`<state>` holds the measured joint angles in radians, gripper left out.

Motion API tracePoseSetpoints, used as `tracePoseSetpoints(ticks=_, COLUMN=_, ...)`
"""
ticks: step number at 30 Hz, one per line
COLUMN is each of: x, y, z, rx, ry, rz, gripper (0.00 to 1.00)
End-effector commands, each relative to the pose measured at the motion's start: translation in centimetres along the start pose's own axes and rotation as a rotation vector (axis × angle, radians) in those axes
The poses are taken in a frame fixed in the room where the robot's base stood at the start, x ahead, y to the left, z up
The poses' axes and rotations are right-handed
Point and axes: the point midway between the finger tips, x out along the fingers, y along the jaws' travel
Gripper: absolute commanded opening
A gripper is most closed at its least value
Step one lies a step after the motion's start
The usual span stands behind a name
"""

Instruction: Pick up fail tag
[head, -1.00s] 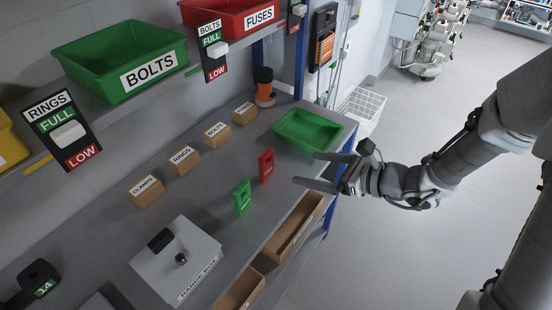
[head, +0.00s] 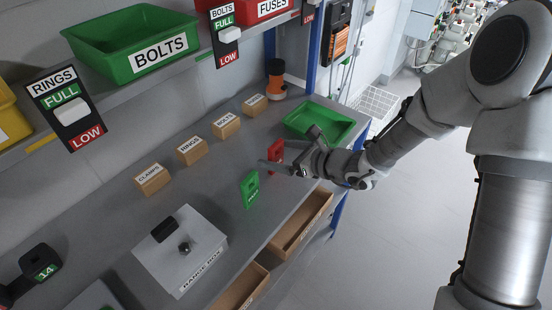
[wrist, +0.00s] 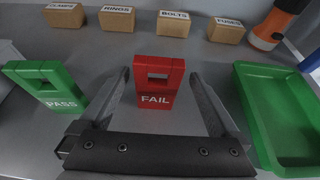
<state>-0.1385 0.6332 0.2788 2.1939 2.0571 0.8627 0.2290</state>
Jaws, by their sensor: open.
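The red fail tag (wrist: 158,92) stands upright on the bench, with "FAIL" readable in the wrist view and a slot near its top. In the head view the fail tag (head: 275,158) is partly hidden by my gripper. My gripper (wrist: 163,84) is open, with one finger on each side of the fail tag and a visible gap on both sides. In the head view my gripper (head: 284,157) reaches in from the right. The green pass tag (head: 250,189) stands to the left of the fail tag; it also shows in the wrist view (wrist: 48,86).
A green tray (head: 318,124) lies just right of my gripper. Behind are cardboard boxes labelled clamps (head: 152,178), rings (head: 191,150), bolts (head: 226,126) and fuses (head: 254,104), and an orange-black tool (head: 277,80). A grey range box (head: 180,250) stands front left. Open drawers (head: 302,222) are below the bench edge.

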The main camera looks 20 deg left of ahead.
Motion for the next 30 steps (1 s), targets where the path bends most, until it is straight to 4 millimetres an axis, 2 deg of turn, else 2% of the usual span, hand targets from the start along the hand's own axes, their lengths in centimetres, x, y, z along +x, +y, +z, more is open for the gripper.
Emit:
tracePoseSetpoints(ticks=3, x=2.1, y=0.5, z=-0.4, rx=-0.001, ry=0.000, rz=0.003, gripper=0.97)
tracePoseSetpoints(ticks=6, x=3.2, y=0.3, z=-0.3, rx=-0.002, ry=0.000, rz=0.002, gripper=0.97)
tracePoseSetpoints(ticks=15, x=3.7, y=0.3, z=-0.2, rx=-0.001, ry=0.000, rz=0.000, gripper=0.97)
tracePoseSetpoints(ticks=17, x=3.7, y=0.3, z=-0.2, rx=-0.001, ry=0.000, rz=0.000, gripper=0.89)
tracePoseSetpoints(ticks=30, x=3.6, y=0.3, z=-0.2, rx=-0.001, ry=0.000, rz=0.000, gripper=0.09)
